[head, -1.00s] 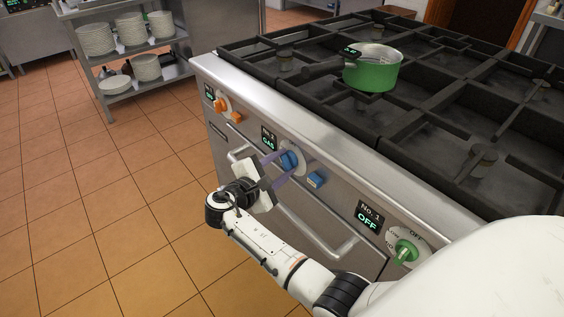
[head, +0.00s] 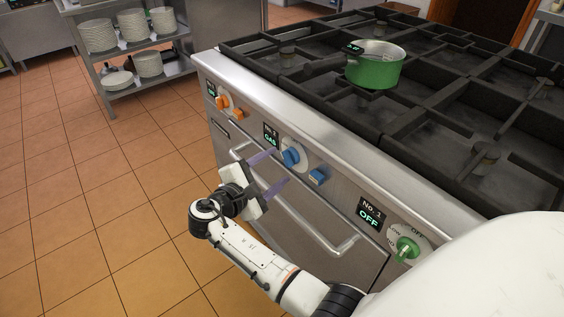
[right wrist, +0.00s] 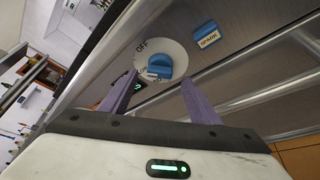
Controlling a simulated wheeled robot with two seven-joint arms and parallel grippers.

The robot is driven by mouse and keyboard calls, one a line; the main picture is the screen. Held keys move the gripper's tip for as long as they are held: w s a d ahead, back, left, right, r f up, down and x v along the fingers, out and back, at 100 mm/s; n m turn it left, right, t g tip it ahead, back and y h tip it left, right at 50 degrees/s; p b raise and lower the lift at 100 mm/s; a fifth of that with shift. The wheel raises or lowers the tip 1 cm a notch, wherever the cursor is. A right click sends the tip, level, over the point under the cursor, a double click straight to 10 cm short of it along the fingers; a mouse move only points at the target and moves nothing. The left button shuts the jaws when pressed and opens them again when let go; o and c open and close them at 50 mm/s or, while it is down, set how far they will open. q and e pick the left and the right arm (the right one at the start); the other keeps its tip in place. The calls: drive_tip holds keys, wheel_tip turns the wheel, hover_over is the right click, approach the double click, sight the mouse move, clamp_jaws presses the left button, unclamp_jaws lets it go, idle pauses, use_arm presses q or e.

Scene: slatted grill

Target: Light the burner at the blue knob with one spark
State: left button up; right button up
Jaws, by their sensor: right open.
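The blue knob (head: 291,157) sits on a pale round dial on the range's front panel; it also shows in the right wrist view (right wrist: 159,66), ahead of the fingers. The display (head: 270,136) beside it reads "No. 2 GAS". A blue spark button (head: 318,176) is to the right of the knob; in the right wrist view its label (right wrist: 208,40) reads "SPARK". My right gripper (head: 275,172) is open and empty, its purple fingers just short of the knob and apart from it. My left gripper is not in view.
A green knob (head: 406,248) with a display (head: 370,214) reading "No. 1 OFF" is at right; orange controls (head: 223,102) are at far left. A green pot (head: 375,66) stands on the grates. An oven handle (head: 318,236) runs below the panel. Floor at left is clear.

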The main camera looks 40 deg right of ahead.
drive_tip(key=v, duration=0.5)
drive_tip(key=shift+s+a, duration=0.1)
drive_tip(key=shift+a, duration=0.1)
